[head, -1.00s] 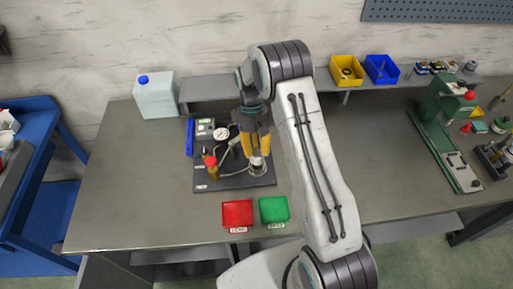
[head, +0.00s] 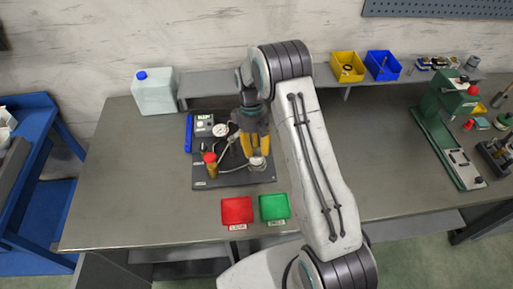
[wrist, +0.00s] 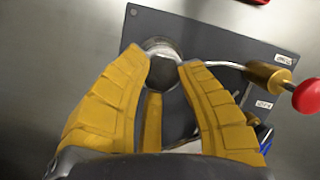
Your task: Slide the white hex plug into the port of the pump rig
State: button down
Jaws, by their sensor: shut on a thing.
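The pump rig is a dark plate (head: 218,181) on the bench, with a gauge (head: 220,130), a brass fitting with a red knob (head: 210,158) and a thin metal pipe. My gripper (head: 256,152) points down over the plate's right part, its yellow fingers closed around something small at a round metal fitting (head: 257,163). In the wrist view, my fingertips (wrist: 167,58) stand a little apart at the top of this round metal fitting (wrist: 160,46). The white hex plug cannot be made out clearly; the fingers mostly cover what they hold. Whether it sits inside the port cannot be told.
A red tray (head: 236,211) and a green tray (head: 274,207) lie in front of the rig. A pale canister (head: 155,92) stands at the back left. Yellow (head: 347,66) and blue (head: 382,67) bins sit behind. A green press (head: 450,125) is at right. The bench's left part is clear.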

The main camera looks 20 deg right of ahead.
jog(key=shift+f, duration=0.15)
jog(key=c, duration=0.9)
grip_release()
jog(key=shift+o, duration=0.2)
jog(key=v, duration=1.2)
jog(key=shift+w, duration=0.1)
